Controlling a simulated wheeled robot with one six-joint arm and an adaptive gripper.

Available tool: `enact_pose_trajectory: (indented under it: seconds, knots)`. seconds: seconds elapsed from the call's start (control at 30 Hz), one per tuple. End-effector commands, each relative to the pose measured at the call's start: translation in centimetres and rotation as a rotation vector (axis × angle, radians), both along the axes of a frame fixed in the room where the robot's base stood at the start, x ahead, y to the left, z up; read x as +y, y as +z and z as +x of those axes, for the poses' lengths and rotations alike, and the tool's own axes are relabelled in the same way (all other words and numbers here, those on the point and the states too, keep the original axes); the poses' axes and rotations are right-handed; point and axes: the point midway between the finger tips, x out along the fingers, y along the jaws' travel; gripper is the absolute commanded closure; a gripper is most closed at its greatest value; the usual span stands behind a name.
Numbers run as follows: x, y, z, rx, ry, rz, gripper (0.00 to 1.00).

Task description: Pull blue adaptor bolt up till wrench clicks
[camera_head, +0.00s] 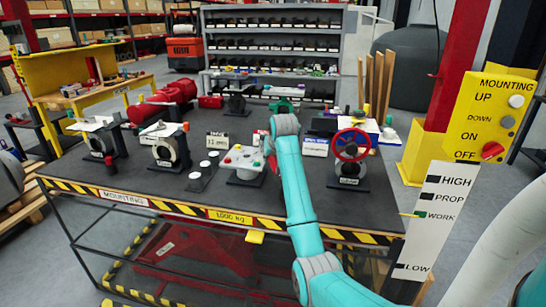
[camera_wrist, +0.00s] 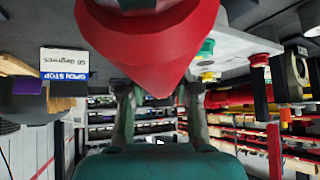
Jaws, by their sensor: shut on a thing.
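My gripper (camera_wrist: 158,95) is closed around a large red tapered part (camera_wrist: 150,48) that fills the top middle of the wrist view. A finger shows on each side of its tip. In the head view my teal arm reaches over the middle of the workbench (camera_head: 120,176), and its wrist hides most of the gripper and what it holds. A small red part (camera_head: 272,161) shows at the wrist's left edge, beside a white plate fixture (camera_head: 240,158) with coloured knobs. I cannot make out the blue adaptor bolt or a wrench for certain.
Other valve fixtures (camera_head: 166,152) stand at the left. An "11 mm" sign (camera_head: 216,140) is near the middle. A yellow control panel (camera_head: 492,115) is at the right.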

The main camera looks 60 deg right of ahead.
Motion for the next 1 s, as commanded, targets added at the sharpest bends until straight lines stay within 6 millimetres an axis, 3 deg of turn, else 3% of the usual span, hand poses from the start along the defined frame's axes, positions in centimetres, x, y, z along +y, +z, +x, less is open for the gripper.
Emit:
enact_pose_trajectory:
  seconds: [1.0]
  knots:
    - [1.2,0.2,1.2,-0.003,-0.121,-0.003,1.00]
